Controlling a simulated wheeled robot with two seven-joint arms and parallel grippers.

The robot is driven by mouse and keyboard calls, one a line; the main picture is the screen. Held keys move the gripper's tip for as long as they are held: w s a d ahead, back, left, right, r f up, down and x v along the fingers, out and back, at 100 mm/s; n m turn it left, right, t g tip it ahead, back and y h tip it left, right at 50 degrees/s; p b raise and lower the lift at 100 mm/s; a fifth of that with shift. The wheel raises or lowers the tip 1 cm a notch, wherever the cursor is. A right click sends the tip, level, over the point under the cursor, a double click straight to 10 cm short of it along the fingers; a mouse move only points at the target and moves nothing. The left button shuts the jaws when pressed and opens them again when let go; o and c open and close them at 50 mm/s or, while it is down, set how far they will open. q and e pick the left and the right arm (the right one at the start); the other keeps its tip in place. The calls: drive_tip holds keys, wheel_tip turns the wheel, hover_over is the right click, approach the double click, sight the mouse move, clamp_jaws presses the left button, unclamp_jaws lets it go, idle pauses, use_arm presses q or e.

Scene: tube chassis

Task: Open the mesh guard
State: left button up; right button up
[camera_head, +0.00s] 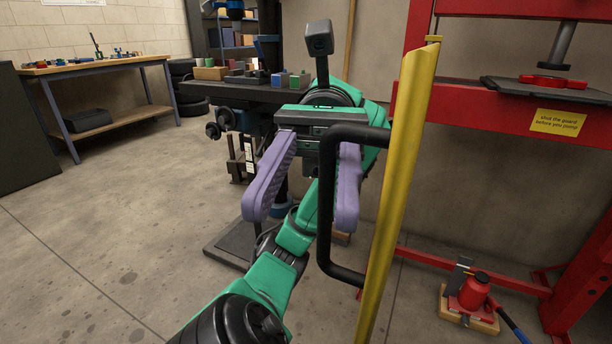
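The mesh guard (398,180) shows nearly edge-on as a tall yellow bar at the left of the red press; its mesh face is not visible. It points out towards me, and the press opening beside it is uncovered. Its black handle (325,205) juts out to the left. My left gripper (301,207) is open, its two purple fingers wide apart. The handle's upright bar appears between them, close to the right finger and partly covering it. I cannot tell whether they touch, or whether the bar is between the fingers in depth. My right gripper is not in view.
The red press frame (455,118) stands at the right, with a yellow sign (557,122). A red jack (473,292) sits low inside it. A dark bench (240,92) with small boxes stands behind my gripper. A workbench (100,62) is far left. The floor at left is clear.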

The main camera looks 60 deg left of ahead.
use_arm(q)
drive_tip(key=b+v, duration=0.5)
drive_tip(key=v, duration=0.9)
drive_tip(key=shift+w+a, duration=0.2)
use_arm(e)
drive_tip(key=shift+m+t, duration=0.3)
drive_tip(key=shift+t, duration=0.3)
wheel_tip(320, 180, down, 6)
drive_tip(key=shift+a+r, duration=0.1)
